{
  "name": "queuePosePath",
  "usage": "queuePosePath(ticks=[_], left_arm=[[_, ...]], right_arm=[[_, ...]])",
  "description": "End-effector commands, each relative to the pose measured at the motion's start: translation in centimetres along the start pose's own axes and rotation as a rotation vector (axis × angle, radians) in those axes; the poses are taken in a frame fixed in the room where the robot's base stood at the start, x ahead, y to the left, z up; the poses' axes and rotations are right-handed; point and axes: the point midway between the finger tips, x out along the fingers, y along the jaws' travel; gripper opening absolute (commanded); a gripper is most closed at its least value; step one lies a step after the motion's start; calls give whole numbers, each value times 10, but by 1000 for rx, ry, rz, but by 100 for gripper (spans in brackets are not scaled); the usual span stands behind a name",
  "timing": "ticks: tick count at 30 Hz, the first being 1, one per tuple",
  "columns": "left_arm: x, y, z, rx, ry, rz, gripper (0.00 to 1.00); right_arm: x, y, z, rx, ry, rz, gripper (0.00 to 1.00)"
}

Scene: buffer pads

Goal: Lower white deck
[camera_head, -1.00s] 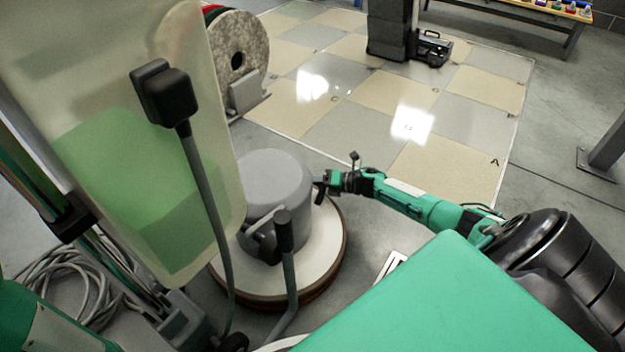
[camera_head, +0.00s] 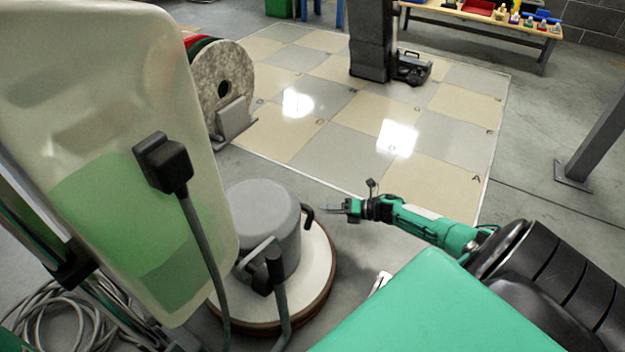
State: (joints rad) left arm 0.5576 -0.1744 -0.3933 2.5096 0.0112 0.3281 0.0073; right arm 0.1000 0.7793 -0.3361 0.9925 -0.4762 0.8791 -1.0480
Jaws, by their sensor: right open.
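The white deck (camera_head: 316,262) is the round base of a floor machine, low on the floor left of centre. A grey motor housing (camera_head: 262,215) stands on it, with a small black curved handle (camera_head: 305,215) on its right side. My right gripper (camera_head: 332,208) is open and empty, just right of that handle, with a visible gap between them. The deck's left side is hidden behind the tank and the pole. My left gripper is not in view.
A translucent tank (camera_head: 130,90) with green liquid fills the left. Coiled grey cable (camera_head: 60,318) lies at bottom left. A pad reel (camera_head: 222,85) stands behind the machine. A dark pillar (camera_head: 370,40) and a bench (camera_head: 480,18) stand farther back.

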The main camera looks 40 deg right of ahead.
Motion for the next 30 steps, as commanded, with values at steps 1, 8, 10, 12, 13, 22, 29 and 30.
queuePosePath(ticks=[1,8,10,12,13,22,29,30], left_arm=[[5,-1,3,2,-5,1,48],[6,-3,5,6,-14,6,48],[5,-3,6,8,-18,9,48],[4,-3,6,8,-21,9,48],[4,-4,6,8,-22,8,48],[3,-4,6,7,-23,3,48],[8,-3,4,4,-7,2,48],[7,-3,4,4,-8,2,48]], right_arm=[[-11,2,1,1,1,-2,43],[-34,0,0,1,0,-1,43],[-36,0,0,1,0,0,43],[-36,0,0,0,0,0,43],[-36,0,0,0,0,0,43],[-36,-1,0,0,0,0,43],[-36,-1,0,0,0,0,43],[-36,-1,-1,0,0,0,43]])
